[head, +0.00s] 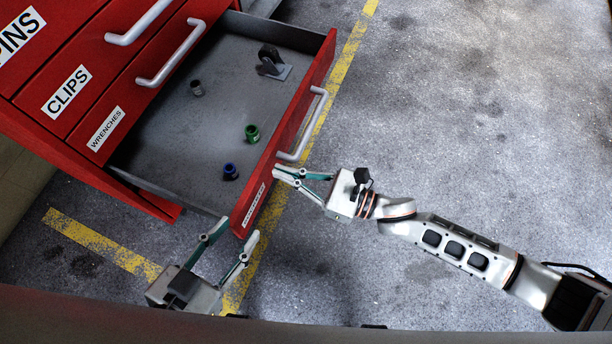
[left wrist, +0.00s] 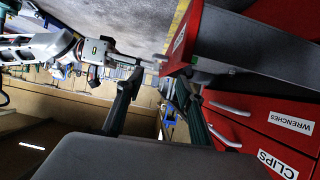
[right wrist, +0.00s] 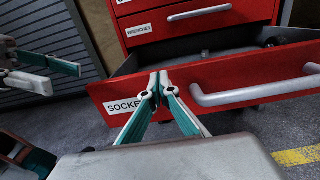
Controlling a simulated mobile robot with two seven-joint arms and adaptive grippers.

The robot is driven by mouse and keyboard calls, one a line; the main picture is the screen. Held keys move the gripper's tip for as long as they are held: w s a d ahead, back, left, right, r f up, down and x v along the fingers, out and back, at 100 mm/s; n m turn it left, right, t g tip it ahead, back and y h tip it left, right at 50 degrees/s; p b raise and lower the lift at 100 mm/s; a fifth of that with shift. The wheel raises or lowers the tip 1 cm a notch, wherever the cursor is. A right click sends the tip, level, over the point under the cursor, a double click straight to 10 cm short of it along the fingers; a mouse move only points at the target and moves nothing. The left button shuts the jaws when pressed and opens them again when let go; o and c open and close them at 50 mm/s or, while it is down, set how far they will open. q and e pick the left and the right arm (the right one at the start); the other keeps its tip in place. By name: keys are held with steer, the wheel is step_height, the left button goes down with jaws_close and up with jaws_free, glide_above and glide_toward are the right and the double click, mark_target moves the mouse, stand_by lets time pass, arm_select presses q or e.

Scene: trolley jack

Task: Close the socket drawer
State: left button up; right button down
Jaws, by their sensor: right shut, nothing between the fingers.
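The socket drawer (head: 289,126) is pulled out of the red cabinet, its grey floor exposed. My left gripper (head: 238,227) is open and empty, near the drawer's lower front corner.
Inside the drawer are a green socket (head: 252,133), a blue socket (head: 230,171), a grey socket (head: 196,88) and a dark caster-like part (head: 270,62). The clips drawer (head: 90,75) and wrenches drawer (head: 125,95) above are shut. Concrete floor (head: 460,120) to the right is clear.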

steer(key=shift+w+a, duration=0.25)
steer(key=shift+a, duration=0.4)
arm_select(q)
steer(key=shift+w+d+r, duration=0.1)
steer(key=shift+d+r, duration=0.1)
steer(key=shift+r, duration=0.05)
arm_select(e)
steer(key=shift+a, duration=0.15)
steer(key=shift+a, duration=0.1)
